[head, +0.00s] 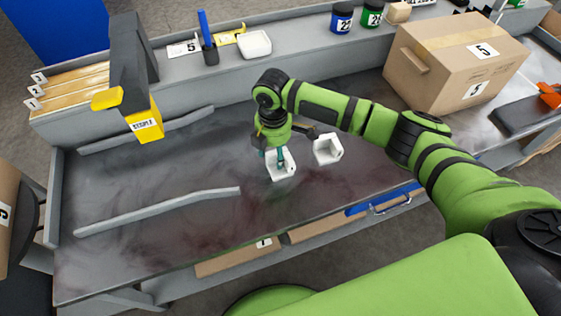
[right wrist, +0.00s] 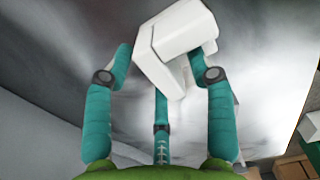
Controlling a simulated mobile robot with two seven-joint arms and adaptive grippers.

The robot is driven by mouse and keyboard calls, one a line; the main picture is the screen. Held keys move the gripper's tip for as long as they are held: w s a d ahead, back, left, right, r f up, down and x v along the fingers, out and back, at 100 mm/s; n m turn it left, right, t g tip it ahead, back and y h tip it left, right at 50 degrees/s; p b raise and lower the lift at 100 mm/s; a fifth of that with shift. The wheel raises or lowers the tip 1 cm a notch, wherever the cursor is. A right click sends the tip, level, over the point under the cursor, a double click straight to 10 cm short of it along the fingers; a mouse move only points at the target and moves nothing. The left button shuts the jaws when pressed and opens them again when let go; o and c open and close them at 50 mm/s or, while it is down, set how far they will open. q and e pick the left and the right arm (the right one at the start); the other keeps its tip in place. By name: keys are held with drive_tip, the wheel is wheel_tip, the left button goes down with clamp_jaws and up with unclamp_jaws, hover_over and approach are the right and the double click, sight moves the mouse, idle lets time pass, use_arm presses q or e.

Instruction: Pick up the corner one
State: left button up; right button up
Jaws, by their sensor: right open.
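Two small white blocky pieces with open recesses lie on the dark grey worktable. One white piece (head: 281,171) is directly under my right gripper (head: 277,156). The other white piece (head: 328,150) lies just to its right, apart from the fingers. My right gripper is open, pointing down, with teal fingers spread. In the right wrist view, a white form (right wrist: 160,64) lies beyond and between the fingertips of the right gripper (right wrist: 164,75). I cannot tell whether the fingers touch it. My left gripper is not in view.
A cardboard box marked 5 (head: 455,62) stands at the back right. A black and yellow machine (head: 131,65) stands at the left. Grey rails (head: 160,211) lie on the table's left half. The back shelf holds a white tray (head: 256,44) and jars. The front middle of the table is clear.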

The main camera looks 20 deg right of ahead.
drive_tip(key=shift+r, duration=0.1)
drive_tip(key=c, duration=0.8)
